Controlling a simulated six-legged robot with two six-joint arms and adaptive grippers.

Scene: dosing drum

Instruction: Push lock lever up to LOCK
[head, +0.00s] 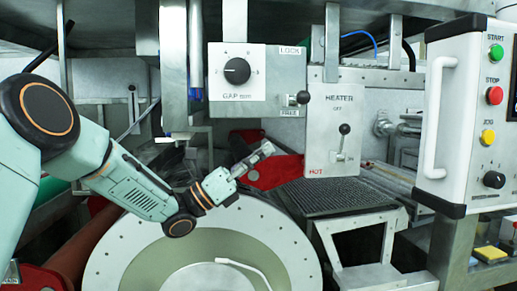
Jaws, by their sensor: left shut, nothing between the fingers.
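The lock lever (303,97) is a short lever with a black knob on the right side of the grey GAP box (266,80). The lever's knob points right and sits low, just above the FREE label (289,112). The LOCK label (292,50) is at the top of the same panel. My left gripper (267,149) is shut and empty, below and left of the lever, apart from it. It points up and right, in front of a red part. My right gripper is not in view.
A black GAP dial (237,71) is left of the lever. A round drum face (120,262) lies below. A white button panel (468,110) stands at the right.

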